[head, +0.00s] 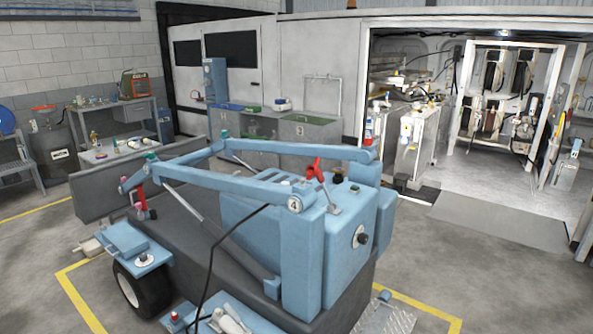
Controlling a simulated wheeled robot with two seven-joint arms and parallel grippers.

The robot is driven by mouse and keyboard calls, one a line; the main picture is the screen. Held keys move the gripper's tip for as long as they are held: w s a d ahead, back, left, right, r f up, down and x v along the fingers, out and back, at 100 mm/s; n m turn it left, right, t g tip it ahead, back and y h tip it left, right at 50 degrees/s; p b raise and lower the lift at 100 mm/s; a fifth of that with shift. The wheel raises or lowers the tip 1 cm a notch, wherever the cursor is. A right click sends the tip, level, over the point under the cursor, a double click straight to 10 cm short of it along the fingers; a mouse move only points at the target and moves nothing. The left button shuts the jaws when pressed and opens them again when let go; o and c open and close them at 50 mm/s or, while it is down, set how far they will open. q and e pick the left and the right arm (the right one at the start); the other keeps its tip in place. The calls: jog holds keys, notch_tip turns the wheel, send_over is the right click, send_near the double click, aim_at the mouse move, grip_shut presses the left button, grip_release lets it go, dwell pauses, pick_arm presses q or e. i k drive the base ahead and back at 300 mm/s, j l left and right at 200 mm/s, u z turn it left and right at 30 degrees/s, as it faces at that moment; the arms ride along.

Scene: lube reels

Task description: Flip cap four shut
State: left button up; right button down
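A round badge marked 4 (294,204) is on the near end of the upper arm of a light-blue machine (300,245). A small dark cap (338,178) and a green cap (354,188) show on top of the machine's body, near a red lever (316,170). A dark round knob (362,239) is on its right-hand face. I cannot tell which of these is cap four, or whether any is open. Neither of my grippers is in view.
A black cable (212,250) hangs down the machine's near side. A tread plate (387,317) lies at the front. Grey bins (305,140), one marked 3, and a workbench (115,115) stand behind. Open floor (480,260) lies to the right, before an open container with reels (492,75).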

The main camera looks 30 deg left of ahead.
aim_at(313, 169)
jog(key=i+u, duration=0.1)
jog(key=u, duration=0.35)
jog(key=i+l+u, duration=0.1)
jog(key=u, duration=0.4)
jog(key=l+u, duration=0.2)
jog(key=u, duration=0.25)
jog(key=i+l+u, duration=0.1)
jog(key=u, duration=0.35)
jog(key=l+u, duration=0.2)
jog(key=l, duration=0.25)
jog(key=l+u, duration=0.2)
jog(key=l, duration=0.3)
jog(key=l+u, duration=0.25)
jog(key=l, duration=0.2)
jog(key=l+u, duration=0.2)
jog(key=l, duration=0.25)
jog(key=k+l+u, duration=0.2)
jog(key=l, duration=0.25)
jog(key=k+l+u, duration=0.2)
jog(key=l, duration=0.25)
jog(key=i, duration=0.15)
